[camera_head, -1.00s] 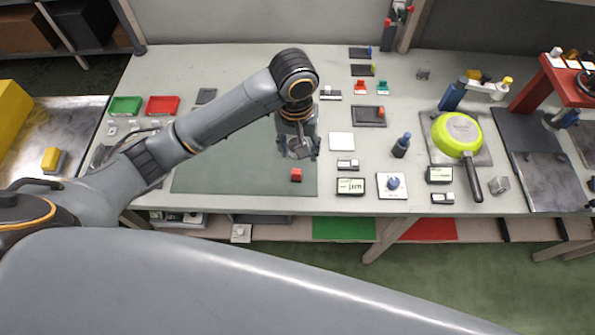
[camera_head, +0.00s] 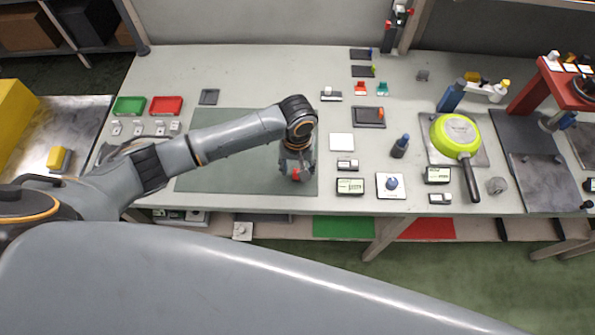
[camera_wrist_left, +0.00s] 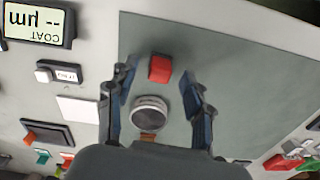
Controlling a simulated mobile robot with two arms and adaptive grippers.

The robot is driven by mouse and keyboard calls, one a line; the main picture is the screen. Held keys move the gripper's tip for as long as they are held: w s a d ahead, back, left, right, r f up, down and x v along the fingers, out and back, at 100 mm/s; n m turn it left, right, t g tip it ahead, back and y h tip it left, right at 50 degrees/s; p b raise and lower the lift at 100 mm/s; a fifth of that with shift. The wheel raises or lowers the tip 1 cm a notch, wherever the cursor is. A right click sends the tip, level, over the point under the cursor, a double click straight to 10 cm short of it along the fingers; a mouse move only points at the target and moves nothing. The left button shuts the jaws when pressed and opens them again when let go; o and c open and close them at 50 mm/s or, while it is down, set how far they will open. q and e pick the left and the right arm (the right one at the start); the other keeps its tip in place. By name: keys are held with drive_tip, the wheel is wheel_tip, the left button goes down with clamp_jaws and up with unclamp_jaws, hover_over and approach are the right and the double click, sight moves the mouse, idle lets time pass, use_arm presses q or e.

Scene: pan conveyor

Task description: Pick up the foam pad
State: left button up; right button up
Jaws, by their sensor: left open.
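A small red block (camera_head: 295,174), which looks like the foam pad, lies on the dark green mat (camera_head: 230,150) near its right edge. It also shows in the left wrist view (camera_wrist_left: 160,68), beyond and between my fingertips. My left gripper (camera_head: 297,173) is over the block in the head view, partly hiding it. In the left wrist view its two fingers (camera_wrist_left: 158,78) are apart, one on each side of the block, with clear gaps and no visible contact. My right gripper is not in view.
A white square (camera_head: 341,142), a display box (camera_head: 350,186) and a small switch box (camera_head: 347,165) lie right of the mat. A green pan (camera_head: 456,135) stands farther right. Green (camera_head: 129,105) and red (camera_head: 166,105) trays are at the left. The mat left of the block is clear.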

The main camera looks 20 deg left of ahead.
use_arm(q)
wheel_tip(320, 180, down, 2)
drive_tip(key=shift+f, duration=0.1)
drive_tip(key=shift+c, duration=0.2)
clamp_jaws()
